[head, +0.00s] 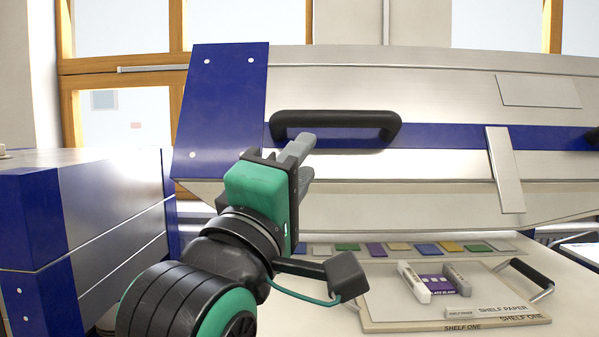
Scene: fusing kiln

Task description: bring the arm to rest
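My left gripper (306,158) is in the middle of the head view, on the green and black end of my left arm. Its grey fingers point up and away from me, and their gap is hard to judge from this side. The fingers show just below the left part of a black bar handle (335,117) on the blue and steel kiln lid (420,90). I cannot tell whether they touch the lid. I see nothing held between them. My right gripper is out of view.
Below the lid, a shelf board (385,327) bears shelf paper (385,297), a purple piece (437,284) and two pale bars. A row of coloured tiles (427,249) lies behind. A blue and steel cabinet (105,215) stands at left. A black handle (530,275) is at right.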

